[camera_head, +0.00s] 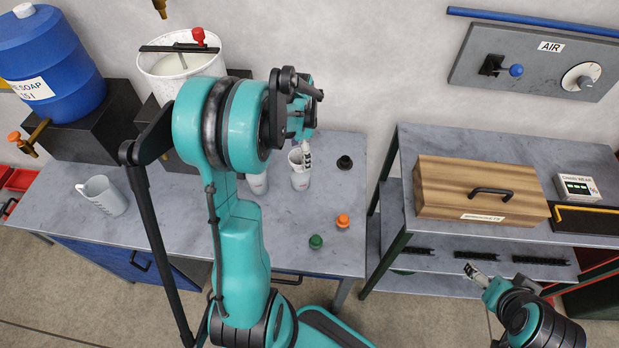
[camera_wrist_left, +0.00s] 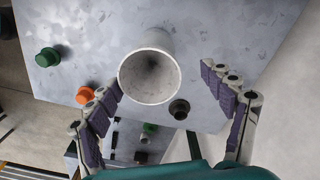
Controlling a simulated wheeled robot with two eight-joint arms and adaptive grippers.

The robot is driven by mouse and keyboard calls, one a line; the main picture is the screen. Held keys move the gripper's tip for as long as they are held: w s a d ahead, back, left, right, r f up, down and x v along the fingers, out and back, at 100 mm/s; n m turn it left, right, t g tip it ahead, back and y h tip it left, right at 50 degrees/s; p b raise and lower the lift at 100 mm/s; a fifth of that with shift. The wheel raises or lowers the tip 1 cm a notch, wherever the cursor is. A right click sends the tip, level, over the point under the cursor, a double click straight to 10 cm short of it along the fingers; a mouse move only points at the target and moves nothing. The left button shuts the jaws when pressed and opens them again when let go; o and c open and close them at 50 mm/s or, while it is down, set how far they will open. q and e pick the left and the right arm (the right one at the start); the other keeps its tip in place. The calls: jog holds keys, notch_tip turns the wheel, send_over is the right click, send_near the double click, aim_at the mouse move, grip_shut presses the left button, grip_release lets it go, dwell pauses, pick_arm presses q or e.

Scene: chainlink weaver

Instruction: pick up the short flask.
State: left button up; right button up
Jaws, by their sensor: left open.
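A pale open-topped flask (camera_head: 300,172) stands upright on the grey bench. A second pale flask (camera_head: 257,184) stands to its left, partly hidden by my left arm; I cannot tell which is shorter. My left gripper (camera_head: 306,155) is at the rim of the right-hand flask. In the left wrist view, one pale flask (camera_wrist_left: 150,80) shows its open mouth beyond and between the spread fingers of my left gripper (camera_wrist_left: 168,90), with nothing gripped. My right gripper (camera_head: 474,270) is empty in front of the right-hand shelf; its finger opening is unclear.
Green (camera_head: 316,242), orange (camera_head: 343,221) and black (camera_head: 345,162) stoppers lie on the bench (camera_head: 285,225) near the flasks. A white jug (camera_head: 103,195) stands at the left. A white bucket (camera_head: 180,68) stands behind my left arm. A wooden box (camera_head: 480,190) sits on the right shelf.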

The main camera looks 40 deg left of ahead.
pick_arm(q)
jog(key=f, duration=0.2)
jog(key=f+b, duration=0.1)
jog(key=f, duration=0.4)
jog(key=shift+s+d+f+b, duration=0.1)
jog(key=shift+s+b, duration=0.25)
jog(key=shift+s, duration=0.15)
grip_shut()
jog(key=shift+d, duration=0.1)
jog(key=shift+r, duration=0.9)
notch_tip(320, 180, up, 3)
jog(key=shift+f+p, duration=0.2)
jog(key=shift+p, duration=0.4)
jog(key=w+d+r+p, duration=0.1)
jog(key=w+d+r, duration=0.1)
jog(key=d+r, duration=0.4)
jog(key=d, duration=0.5)
jog(key=shift+d+r+p, duration=0.2)
jog(key=shift+r+p, duration=0.15)
jog(key=shift+p, duration=0.05)
